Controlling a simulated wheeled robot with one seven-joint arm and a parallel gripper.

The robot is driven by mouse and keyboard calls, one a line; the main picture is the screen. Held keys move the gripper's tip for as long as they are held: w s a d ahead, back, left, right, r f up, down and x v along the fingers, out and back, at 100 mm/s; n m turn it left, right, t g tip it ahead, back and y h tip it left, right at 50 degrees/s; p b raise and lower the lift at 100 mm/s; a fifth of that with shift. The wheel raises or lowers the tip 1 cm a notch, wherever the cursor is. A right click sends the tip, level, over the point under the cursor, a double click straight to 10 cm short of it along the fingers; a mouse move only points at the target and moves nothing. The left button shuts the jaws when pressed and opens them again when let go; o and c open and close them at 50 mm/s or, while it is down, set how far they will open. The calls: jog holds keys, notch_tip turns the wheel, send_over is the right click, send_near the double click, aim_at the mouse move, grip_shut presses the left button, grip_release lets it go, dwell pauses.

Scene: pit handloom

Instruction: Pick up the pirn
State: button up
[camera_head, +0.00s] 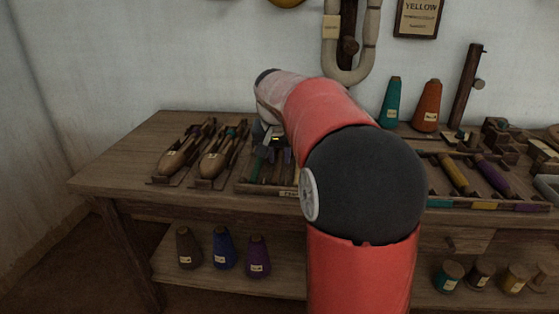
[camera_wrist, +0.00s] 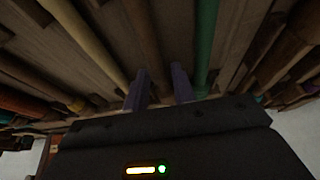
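My gripper (camera_head: 270,145) is over the pirn tray (camera_head: 252,188) in the middle of the table, pointing down, partly hidden by my arm. In the wrist view its two fingers (camera_wrist: 160,88) stand apart, with nothing visibly clamped between them. A green pirn (camera_wrist: 206,45) lies just right of the right finger. A brown rod-like piece (camera_wrist: 141,28) runs beyond the gap between the fingers, and a tan one (camera_wrist: 84,32) lies to the left. The green pirn also shows in the head view (camera_head: 256,164). Which pirn is meant cannot be told.
Two wooden shuttles (camera_head: 178,156) lie left of the tray. Teal (camera_head: 392,104) and orange (camera_head: 427,106) cones stand behind my arm. Yellow (camera_head: 453,174) and purple (camera_head: 491,176) wound pieces lie to the right. Several cones and spools stand on the lower shelf (camera_head: 205,268). The table's left end is clear.

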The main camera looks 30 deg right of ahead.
grip_shut()
jog(key=shift+r, duration=0.15)
